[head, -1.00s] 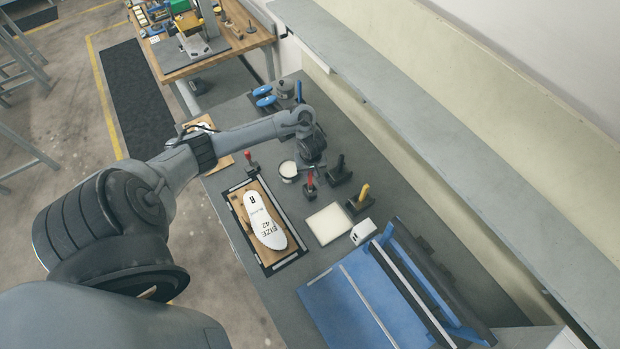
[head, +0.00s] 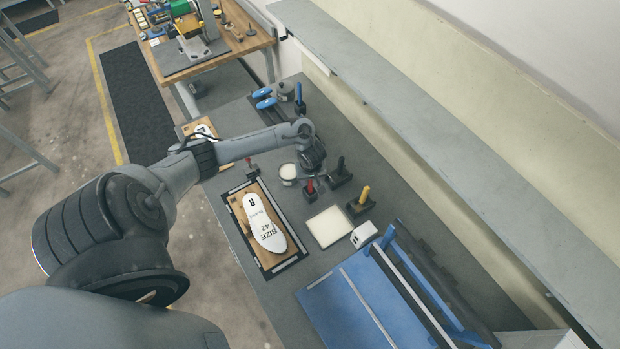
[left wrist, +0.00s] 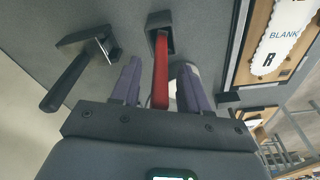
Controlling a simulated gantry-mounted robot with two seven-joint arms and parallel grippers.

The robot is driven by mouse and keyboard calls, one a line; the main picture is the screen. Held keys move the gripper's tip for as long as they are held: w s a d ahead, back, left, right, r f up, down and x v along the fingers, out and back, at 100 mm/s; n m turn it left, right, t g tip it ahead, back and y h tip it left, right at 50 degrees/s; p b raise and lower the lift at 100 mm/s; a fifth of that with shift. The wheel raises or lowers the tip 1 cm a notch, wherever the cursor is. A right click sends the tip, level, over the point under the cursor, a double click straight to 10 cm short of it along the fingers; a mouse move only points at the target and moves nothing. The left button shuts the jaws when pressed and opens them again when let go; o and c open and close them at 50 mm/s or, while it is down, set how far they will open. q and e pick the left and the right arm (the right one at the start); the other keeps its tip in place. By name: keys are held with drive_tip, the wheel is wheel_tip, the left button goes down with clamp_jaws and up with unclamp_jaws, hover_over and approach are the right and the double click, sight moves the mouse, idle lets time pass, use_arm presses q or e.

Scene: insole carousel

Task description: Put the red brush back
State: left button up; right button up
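The red brush (head: 310,187) stands with its red handle up in a dark holder, between the white pot and the black brush. In the left wrist view its red handle (left wrist: 161,72) rises between my gripper's two purple fingers, with a gap on each side. The dark holder (left wrist: 160,20) shows beyond it. My left gripper (left wrist: 160,84) is open around the handle and apart from it. In the head view the left gripper (head: 314,170) is just above the brush and partly hides it. My right gripper is in neither view.
A black-handled brush (head: 340,168) and a yellow-handled brush (head: 362,196) stand close by in holders. A white pot (head: 288,173) is on the other side. A pale pad (head: 328,226) and a white insole (head: 264,222) on a framed board lie nearer.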

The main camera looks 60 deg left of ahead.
use_arm(q)
drive_tip(key=shift+r, duration=0.15)
drive_tip(key=r, duration=0.2)
drive_tip(key=r+p, duration=0.1)
drive_tip(key=r, duration=0.2)
drive_tip(key=d+r+p, duration=0.1)
drive_tip(key=r, duration=0.1)
drive_tip(key=shift+s+r, duration=0.1)
drive_tip(key=shift+r, duration=0.3)
wheel_tip(320, 180, up, 2)
drive_tip(key=p, duration=0.2)
drive_tip(key=shift+s+r+p, duration=0.1)
drive_tip(key=shift+r+p, duration=0.15)
drive_tip(key=shift+p, duration=0.05)
drive_tip(key=d+m+t+h+p, duration=0.15)
drive_tip(key=d+m+t, duration=0.25)
drive_tip(key=d+m, duration=1.15)
drive_tip(key=s+d+r, duration=0.9)
drive_tip(key=s+r, duration=0.2)
drive_tip(key=s, duration=0.2)
drive_tip(key=shift+d+m+g, duration=0.2)
drive_tip(key=shift+m+g, duration=0.2)
drive_tip(key=shift+m, duration=0.05)
